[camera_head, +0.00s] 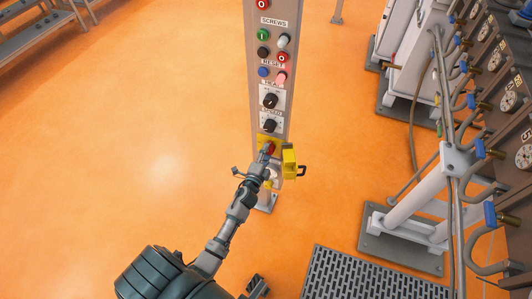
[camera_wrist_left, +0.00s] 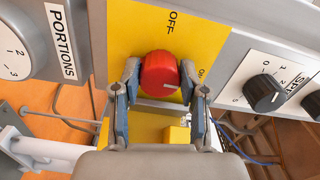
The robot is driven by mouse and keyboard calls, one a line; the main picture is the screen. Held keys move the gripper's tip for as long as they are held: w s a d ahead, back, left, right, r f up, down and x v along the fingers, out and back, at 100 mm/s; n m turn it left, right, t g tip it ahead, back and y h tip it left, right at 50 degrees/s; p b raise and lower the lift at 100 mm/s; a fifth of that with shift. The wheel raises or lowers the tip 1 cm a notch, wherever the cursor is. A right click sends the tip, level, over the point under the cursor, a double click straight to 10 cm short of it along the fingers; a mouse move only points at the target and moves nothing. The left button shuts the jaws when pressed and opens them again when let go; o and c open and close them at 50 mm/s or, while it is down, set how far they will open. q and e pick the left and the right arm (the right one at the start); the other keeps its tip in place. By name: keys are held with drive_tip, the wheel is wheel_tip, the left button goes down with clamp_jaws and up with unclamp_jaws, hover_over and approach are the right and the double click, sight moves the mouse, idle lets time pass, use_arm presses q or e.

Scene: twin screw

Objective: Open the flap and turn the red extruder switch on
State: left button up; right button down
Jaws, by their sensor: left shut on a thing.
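The red extruder switch (camera_wrist_left: 160,72) sits on a yellow plate (camera_wrist_left: 125,30) in the left wrist view. OFF is printed above it, and a partly hidden label is at its right. A pale mark shows on the switch's lower right, on the side of that label. My left gripper (camera_wrist_left: 163,90) has one finger on each side of the switch and is shut on it. In the head view my left gripper (camera_head: 267,156) is at the switch low on the panel. The yellow flap (camera_head: 289,163) stands open to the right of the gripper. A dark piece (camera_head: 256,287) at the bottom edge may be my right gripper.
The grey column (camera_head: 254,100) carries buttons and black knobs above the switch. A black knob (camera_wrist_left: 264,92) is close on the right in the wrist view. Machines with pipes (camera_head: 430,170) stand at the right.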

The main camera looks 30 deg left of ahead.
use_arm(q)
drive_tip(key=shift+d, duration=0.1)
drive_tip(key=o, duration=0.9)
drive_tip(key=shift+o, duration=1.2)
drive_tip(key=shift+w, duration=0.1)
drive_tip(key=shift+w+f, duration=0.1)
drive_tip(key=v, duration=1.2)
drive_tip(key=shift+f, duration=0.1)
